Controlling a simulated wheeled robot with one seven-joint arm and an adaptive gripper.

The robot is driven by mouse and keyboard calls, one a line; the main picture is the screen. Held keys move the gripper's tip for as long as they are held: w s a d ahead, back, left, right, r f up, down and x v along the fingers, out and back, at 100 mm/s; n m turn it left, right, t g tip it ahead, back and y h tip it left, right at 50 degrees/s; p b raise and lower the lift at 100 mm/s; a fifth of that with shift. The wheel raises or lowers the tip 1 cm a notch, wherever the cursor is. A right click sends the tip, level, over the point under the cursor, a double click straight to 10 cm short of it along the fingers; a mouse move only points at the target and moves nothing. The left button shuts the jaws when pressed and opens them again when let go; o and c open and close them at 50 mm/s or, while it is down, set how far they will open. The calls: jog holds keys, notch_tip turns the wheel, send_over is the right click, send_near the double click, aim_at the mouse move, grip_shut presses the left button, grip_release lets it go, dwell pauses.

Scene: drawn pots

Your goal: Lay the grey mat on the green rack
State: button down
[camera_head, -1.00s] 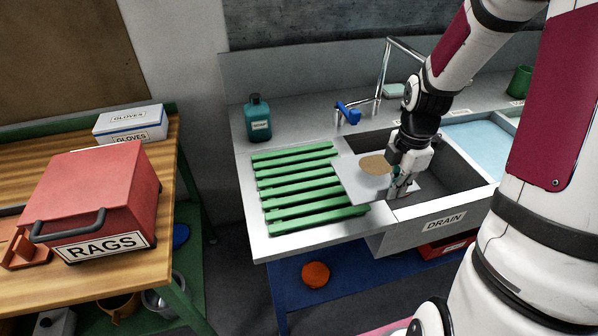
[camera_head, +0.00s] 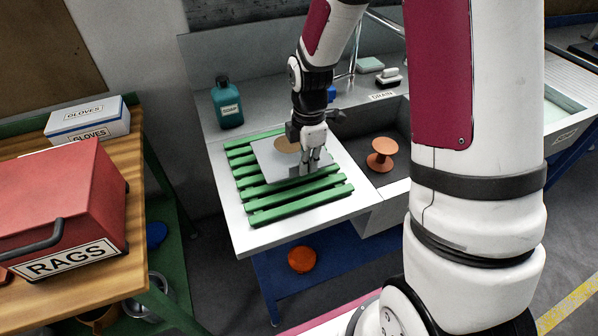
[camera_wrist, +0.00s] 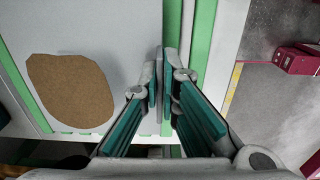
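The grey mat (camera_head: 267,160), a flat sheet with a round tan patch, is over the middle of the green rack (camera_head: 301,207). The rack's slats show beyond the mat on several sides. I cannot tell whether the mat rests on the slats or is slightly above them. My gripper (camera_head: 313,166) is at the mat's right part, pointing down. In the wrist view the mat (camera_wrist: 115,30) lies left of my gripper (camera_wrist: 161,75), whose fingers are close together at its edge. They look shut on it. A green slat (camera_wrist: 203,40) shows to the right.
A teal bottle (camera_head: 228,104) stands behind the rack. The sink at right holds an orange spool-shaped thing (camera_head: 382,154). A soap block (camera_head: 370,65) and a brush (camera_head: 388,78) are at the back. A red RAGS box (camera_head: 62,205) and GLOVES box (camera_head: 88,119) stand on the left table.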

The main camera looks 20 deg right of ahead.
aim_at(278, 159)
jog(key=shift+w+a+f, duration=0.1)
jog(key=shift+w+a, duration=0.1)
jog(key=shift+a, duration=0.25)
jog(key=shift+w+a+f, duration=0.1)
jog(key=shift+w+a, duration=0.1)
jog(key=shift+a, duration=0.25)
jog(key=shift+f+p, duration=0.35)
jog(key=shift+f, duration=1.3)
jog(key=shift+f, duration=0.15)
jog(key=c, duration=1.8)
grip_release()
